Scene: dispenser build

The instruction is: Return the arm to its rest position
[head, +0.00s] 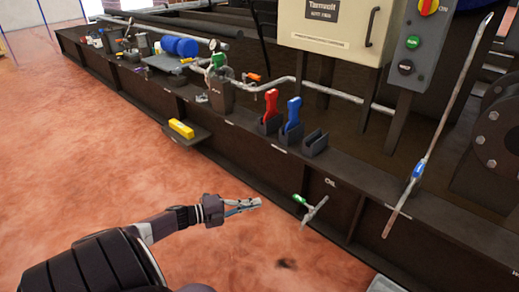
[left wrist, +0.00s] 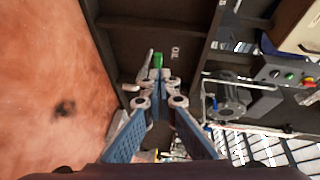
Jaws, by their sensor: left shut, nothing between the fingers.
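My left arm reaches in from the lower left in the head view. Its gripper (head: 252,204) is shut and empty, held in the air over the reddish floor in front of the dark steel beam. In the left wrist view the gripper fingers (left wrist: 160,82) come together with nothing visible between them. A small grey valve with a green handle (head: 300,200) is on the beam's front face, to the right of the gripper and apart from it in the head view. Its green part also shows just beyond the fingertips in the left wrist view (left wrist: 158,60). My right gripper is not in view.
The dark beam (head: 340,182) runs diagonally across, carrying red (head: 271,105) and blue (head: 292,115) handled items in holders. A yellow block (head: 181,128) lies on a low shelf. A long rod (head: 440,130) leans at right. The floor (head: 90,140) at left is open.

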